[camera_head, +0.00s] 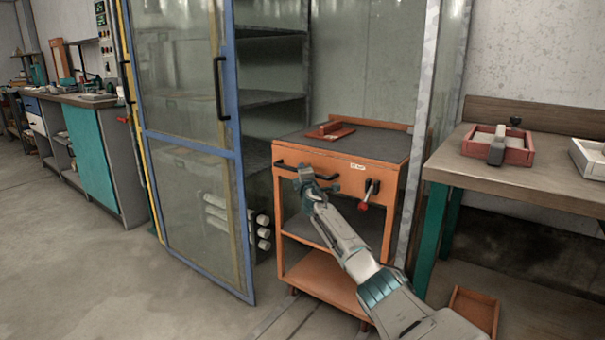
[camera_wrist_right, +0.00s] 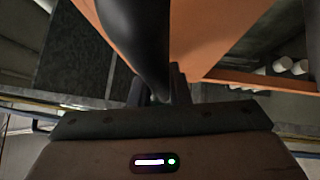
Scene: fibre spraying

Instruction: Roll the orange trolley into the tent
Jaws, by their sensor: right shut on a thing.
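The orange trolley (camera_head: 318,271) stands upright at the opening of the glass-walled tent (camera_head: 370,60), on the floor rails, its top level with the tent's shelves. It has a dark top, a black handle bar on its front and a red-tipped lever (camera_head: 364,205). My right gripper (camera_head: 303,176) is shut on the black handle (camera_head: 290,168) at its left part. In the right wrist view the handle (camera_wrist_right: 140,40) passes close by the fingers (camera_wrist_right: 160,88), with the orange trolley body behind. My left gripper does not show.
The tent's blue-framed glass door (camera_head: 238,160) stands open left of the trolley. A wooden table (camera_head: 540,185) with a red tray (camera_head: 485,150) is close on the right. An orange bin (camera_head: 475,308) lies on the floor below. Open floor (camera_head: 110,275) is at the left.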

